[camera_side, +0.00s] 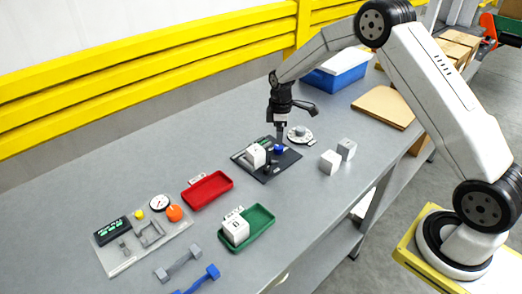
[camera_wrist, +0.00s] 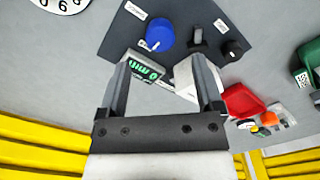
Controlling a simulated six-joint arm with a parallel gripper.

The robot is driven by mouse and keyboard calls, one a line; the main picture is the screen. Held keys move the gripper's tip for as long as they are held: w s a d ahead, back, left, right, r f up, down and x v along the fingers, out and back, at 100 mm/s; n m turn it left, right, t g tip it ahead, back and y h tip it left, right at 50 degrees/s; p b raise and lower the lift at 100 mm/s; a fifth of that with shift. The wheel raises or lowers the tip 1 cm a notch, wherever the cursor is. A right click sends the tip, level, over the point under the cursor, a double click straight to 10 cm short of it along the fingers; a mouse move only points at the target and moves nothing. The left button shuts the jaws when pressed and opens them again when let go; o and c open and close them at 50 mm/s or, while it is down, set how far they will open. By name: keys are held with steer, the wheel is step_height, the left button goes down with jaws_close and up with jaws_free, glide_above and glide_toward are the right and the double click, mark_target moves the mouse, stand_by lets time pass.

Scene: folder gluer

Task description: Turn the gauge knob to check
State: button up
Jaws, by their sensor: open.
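A dark panel (camera_side: 286,163) lies on the table below my gripper (camera_side: 281,137). It carries a blue knob (camera_side: 279,149), which shows in the wrist view (camera_wrist: 160,35) with a white pointer line. A small display with green digits (camera_wrist: 147,68) and a white block (camera_wrist: 186,77) appear between and behind the fingers. My gripper (camera_wrist: 161,75) is open, pointing down over the panel, apart from the blue knob in the wrist view. Which knob is the gauge knob I cannot tell.
A white numbered dial (camera_side: 300,134) lies beside the panel. White and grey blocks (camera_side: 331,161) stand to the right. Red (camera_side: 190,202) and green (camera_side: 265,229) trays and a grey panel with a gauge (camera_side: 159,203) and orange knob (camera_side: 174,213) lie toward the left.

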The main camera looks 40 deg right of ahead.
mark_target(278, 150)
steer(key=shift+f, duration=2.85)
jaws_close()
